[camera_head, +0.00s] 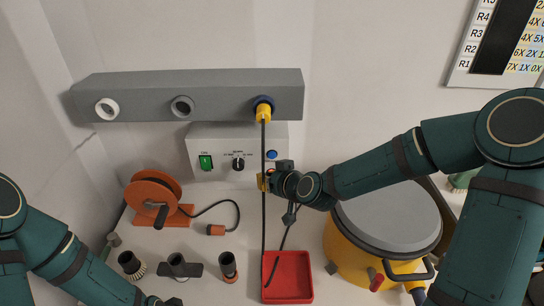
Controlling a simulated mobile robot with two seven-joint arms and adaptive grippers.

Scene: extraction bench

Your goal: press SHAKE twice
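A white control box (200,143) stands against the back wall under the grey rail. On its front are a green switch (206,162), a black knob (238,164) and a round blue button (272,155) at the right; the small labels are too small to read, so I cannot tell which is SHAKE. My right gripper (266,182) is just below the blue button, pointing left; a yellow piece shows at its tip, beside the hanging black cable. Its finger opening is not clear. My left gripper (166,301) is at the bottom edge, mostly cut off.
The grey rail (210,97) has sockets and a yellow plug (263,112) with a black cable. An orange reel (153,193), dark holders (178,265), a red tray (307,272) and a yellow pot (344,254) with a grey lid stand on the bench.

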